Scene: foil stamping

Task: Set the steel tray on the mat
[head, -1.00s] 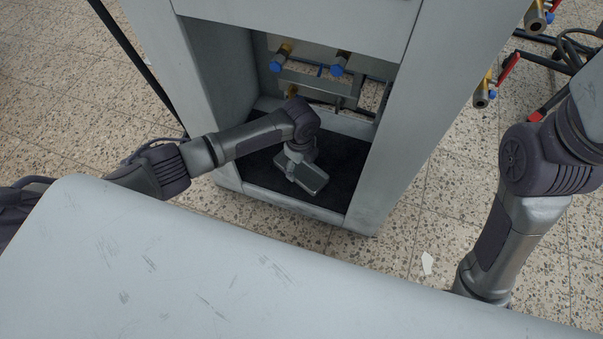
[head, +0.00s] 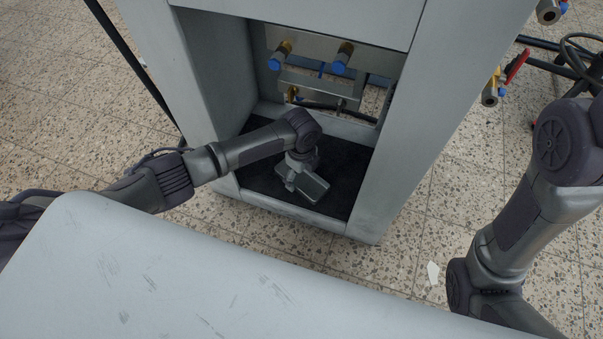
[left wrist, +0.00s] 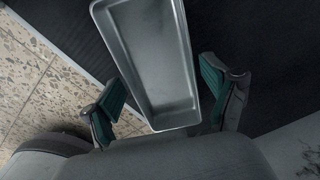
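The steel tray (left wrist: 160,55) is a long, shallow, empty grey tray with rounded corners. In the left wrist view it lies over the dark mat (left wrist: 240,30), its near end between my left gripper's fingers. My left gripper (left wrist: 165,100) is open, one green-padded finger on each side of the tray, with small gaps showing. In the head view my left gripper (head: 291,181) points down low over the black mat (head: 335,205) inside the cabinet. The tray is hard to tell from the gripper there. My right gripper is not visible; only my right arm shows.
The grey cabinet (head: 405,150) has side walls and a front sill around the mat. Blue-capped valves (head: 342,60) and a metal bar sit at its back. More valves (head: 490,92) stick out on the right. Speckled floor tiles lie in front.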

